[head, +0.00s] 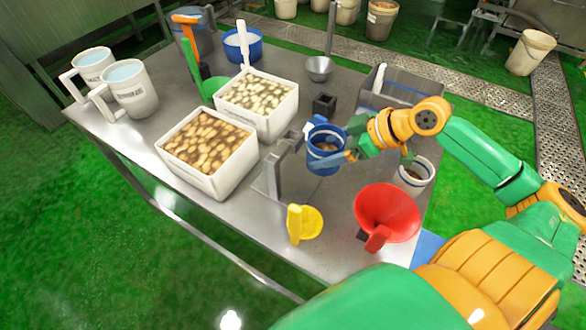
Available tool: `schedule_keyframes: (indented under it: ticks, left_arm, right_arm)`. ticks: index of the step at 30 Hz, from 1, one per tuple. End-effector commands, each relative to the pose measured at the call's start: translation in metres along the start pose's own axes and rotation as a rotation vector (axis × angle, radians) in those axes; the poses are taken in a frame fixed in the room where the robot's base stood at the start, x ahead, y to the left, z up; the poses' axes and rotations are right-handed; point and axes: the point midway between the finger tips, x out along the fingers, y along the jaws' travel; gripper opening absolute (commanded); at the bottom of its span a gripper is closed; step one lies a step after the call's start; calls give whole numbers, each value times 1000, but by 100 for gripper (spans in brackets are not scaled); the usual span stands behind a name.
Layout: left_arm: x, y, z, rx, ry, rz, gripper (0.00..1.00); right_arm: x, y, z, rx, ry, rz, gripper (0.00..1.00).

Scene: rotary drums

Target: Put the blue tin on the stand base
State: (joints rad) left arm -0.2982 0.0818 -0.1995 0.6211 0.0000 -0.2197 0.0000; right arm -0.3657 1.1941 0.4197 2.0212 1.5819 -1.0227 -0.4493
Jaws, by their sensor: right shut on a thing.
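The blue tin (322,157) is upright near the middle of the table, with brownish contents and a white band near its rim. My right gripper (337,150) reaches in from the right and is shut on the tin. The stand is a grey metal upright with a flat base (263,187) on the table, just left of and nearer than the tin. The tin is beside the upright and seems to be above the right part of the base. I cannot tell whether it touches the base. My left gripper is not in view.
Two white tubs (208,185) (266,122) stand to the left. A red funnel (388,212), a yellow scoop (311,222) and a white-and-blue tin (414,173) lie near the front and right. A small black block (324,104) and a grey bin (416,93) stand behind.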

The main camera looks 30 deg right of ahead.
Motion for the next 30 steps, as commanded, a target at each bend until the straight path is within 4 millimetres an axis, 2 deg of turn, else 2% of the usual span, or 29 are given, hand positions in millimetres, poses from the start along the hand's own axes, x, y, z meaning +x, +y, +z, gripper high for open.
schedule_keyframes:
  ticks: [1,3,8,9,15,20,26,30]
  left_arm:
    - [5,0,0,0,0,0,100]
    - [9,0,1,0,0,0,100]
    - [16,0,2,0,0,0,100]
    - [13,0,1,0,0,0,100]
    - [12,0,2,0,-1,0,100]
    - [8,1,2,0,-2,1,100]
    - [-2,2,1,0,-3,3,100]
    - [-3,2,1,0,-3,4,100]
  right_arm:
    - [14,0,14,5,-1,-1,10]
    - [30,0,30,3,1,0,10]
    - [58,0,58,2,1,1,10]
    - [59,1,50,-2,7,3,10]
    - [74,0,30,-5,7,2,10]
    - [84,1,21,0,5,2,10]
    - [109,0,-8,-2,8,0,10]
    - [119,0,4,-1,1,0,10]
